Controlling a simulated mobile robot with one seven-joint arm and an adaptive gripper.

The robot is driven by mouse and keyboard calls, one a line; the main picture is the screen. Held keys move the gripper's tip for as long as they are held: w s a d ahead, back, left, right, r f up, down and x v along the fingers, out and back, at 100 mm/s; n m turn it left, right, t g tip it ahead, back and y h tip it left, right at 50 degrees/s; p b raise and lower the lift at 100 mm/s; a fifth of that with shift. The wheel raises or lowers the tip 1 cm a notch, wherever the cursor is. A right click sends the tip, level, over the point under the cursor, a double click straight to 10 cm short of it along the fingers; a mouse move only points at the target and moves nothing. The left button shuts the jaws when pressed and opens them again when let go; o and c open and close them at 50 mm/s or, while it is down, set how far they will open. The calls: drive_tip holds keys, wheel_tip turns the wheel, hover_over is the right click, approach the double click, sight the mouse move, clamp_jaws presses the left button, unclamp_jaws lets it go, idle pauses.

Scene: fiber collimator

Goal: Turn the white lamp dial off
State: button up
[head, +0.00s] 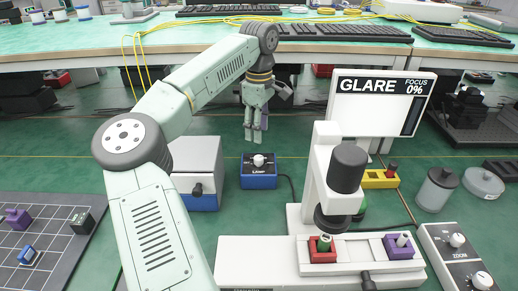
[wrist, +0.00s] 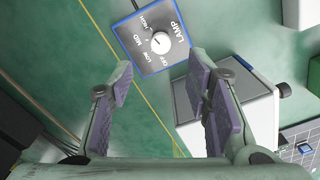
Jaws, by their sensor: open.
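The white lamp dial (head: 258,160) is a small round knob on top of a blue-edged box (head: 258,182) marked LAMP, standing on the green surface. In the wrist view the white dial (wrist: 160,43) sits on the grey face of the lamp box (wrist: 178,58), among the labels OFF, LOW, MID and HIGH. I cannot tell for sure which label it points to. My gripper (head: 256,134) hangs above and behind the box, apart from the dial. In the wrist view my gripper (wrist: 164,85) has its purple-padded fingers wide apart, with nothing between them; the dial lies beyond the fingertips.
A white-and-blue box (head: 197,165) stands left of the lamp box. A white microscope-like stand (head: 318,190) is at the front right. A screen (head: 380,105) behind it reads GLARE, FOCUS 0%. A yellow block (head: 378,180) is right. A cable runs from the lamp box.

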sight(259, 158)
wheel_tip(259, 158, down, 10)
drive_tip(key=shift+s+r+p, duration=0.1)
drive_tip(key=shift+r+p, duration=0.1)
drive_tip(key=shift+p, duration=0.95)
clamp_jaws()
